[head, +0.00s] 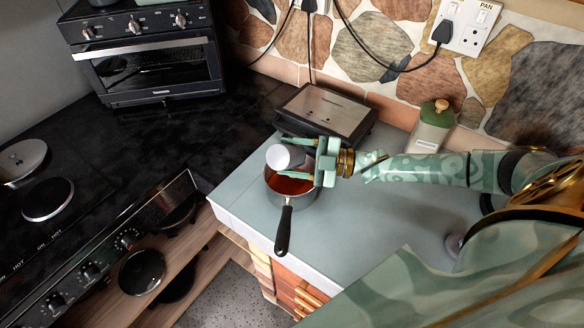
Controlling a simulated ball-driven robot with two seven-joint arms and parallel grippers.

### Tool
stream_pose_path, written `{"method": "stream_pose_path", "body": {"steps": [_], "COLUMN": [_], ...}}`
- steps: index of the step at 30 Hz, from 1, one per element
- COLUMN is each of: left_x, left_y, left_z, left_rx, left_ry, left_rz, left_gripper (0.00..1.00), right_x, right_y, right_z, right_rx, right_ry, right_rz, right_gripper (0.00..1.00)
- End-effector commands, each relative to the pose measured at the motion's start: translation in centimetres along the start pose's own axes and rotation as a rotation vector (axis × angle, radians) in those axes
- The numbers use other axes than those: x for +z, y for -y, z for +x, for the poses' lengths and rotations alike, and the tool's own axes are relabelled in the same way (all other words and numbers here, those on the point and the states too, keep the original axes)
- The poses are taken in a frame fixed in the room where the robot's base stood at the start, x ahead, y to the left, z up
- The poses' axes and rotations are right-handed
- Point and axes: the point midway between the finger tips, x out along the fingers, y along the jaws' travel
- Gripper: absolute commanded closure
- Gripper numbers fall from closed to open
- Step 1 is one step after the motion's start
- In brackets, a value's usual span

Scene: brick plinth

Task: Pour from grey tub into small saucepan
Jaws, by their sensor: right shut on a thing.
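The grey tub (279,157) is a small pale cup held by my right gripper (296,160). It is tilted on its side over the small saucepan. The gripper is shut on it, with one finger above and one below. The small saucepan (299,204) stands on the grey plinth top, its black handle (283,230) pointing toward the front edge. Reddish-orange contents (287,184) show inside the saucepan. The tub and gripper hide part of the saucepan's far rim. I cannot see what is left inside the tub. My left gripper is not in view.
A dark box with a metal top (327,108) stands behind the saucepan. A stove (70,215) and a toaster oven (150,65) are at left. The plinth top (365,225) is clear right of the saucepan.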

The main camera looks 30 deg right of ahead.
Motion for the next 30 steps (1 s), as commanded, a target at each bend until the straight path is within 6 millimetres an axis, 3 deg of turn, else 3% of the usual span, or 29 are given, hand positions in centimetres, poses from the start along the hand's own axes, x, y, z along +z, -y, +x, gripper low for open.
{"method": "stream_pose_path", "body": {"steps": [30], "left_x": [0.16], "left_y": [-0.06], "left_z": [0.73], "left_rx": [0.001], "left_ry": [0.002], "left_rz": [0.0], "left_gripper": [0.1], "right_x": [0.36], "right_y": [-0.41], "right_z": [-0.26], "right_rx": [0.04], "right_ry": [-0.029], "right_rz": [0.101], "right_gripper": [0.73]}}
